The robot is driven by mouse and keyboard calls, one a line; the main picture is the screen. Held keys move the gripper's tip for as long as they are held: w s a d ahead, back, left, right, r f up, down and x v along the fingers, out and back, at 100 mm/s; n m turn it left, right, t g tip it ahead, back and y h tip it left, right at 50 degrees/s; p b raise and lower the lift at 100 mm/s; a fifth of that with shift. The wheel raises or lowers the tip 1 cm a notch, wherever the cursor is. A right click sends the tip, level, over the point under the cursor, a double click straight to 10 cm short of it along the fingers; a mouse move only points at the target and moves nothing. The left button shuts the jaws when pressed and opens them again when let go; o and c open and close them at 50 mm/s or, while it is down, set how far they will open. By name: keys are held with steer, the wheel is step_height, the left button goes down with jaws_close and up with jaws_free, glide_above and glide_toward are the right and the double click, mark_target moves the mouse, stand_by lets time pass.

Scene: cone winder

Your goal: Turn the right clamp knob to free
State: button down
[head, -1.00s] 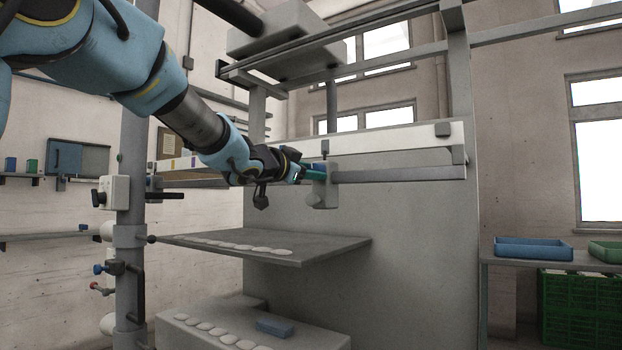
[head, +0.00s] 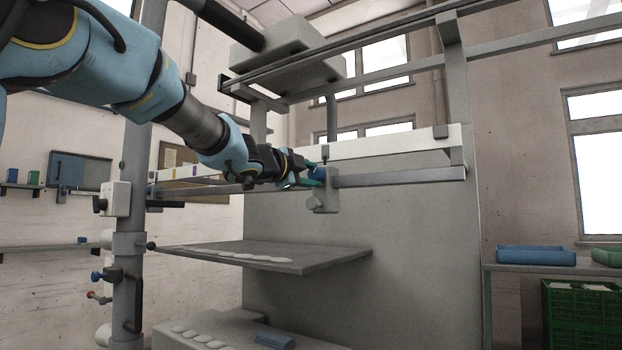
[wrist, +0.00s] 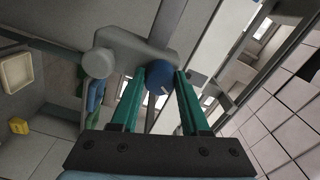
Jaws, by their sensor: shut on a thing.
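The blue clamp knob (wrist: 158,80) sits between the green fingertips of my gripper (wrist: 160,76) in the wrist view, and a small pale mark shows on its face. In the head view the knob (head: 317,172) is partly covered by the fingers of my gripper (head: 312,177), which is shut on it. The knob is on the grey clamp block (head: 325,200), which sits on the horizontal rail (head: 400,176). The block also shows behind the knob in the wrist view (wrist: 135,48).
A grey shelf (head: 320,257) with several flat pale discs lies below my gripper. A white beam (head: 390,143) runs just above the rail. A grey post (head: 130,210) with knobs and levers stands at left. A blue tray (head: 535,255) rests on a bench at right.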

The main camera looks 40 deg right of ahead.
stand_by(0.3)
steer(key=shift+c, duration=1.9)
jaws_free()
steer(key=shift+a, duration=0.1)
steer(key=b+v, duration=0.2)
steer(key=v, duration=0.8)
steer(key=shift+a, duration=0.3)
steer(key=shift+s, duration=0.1)
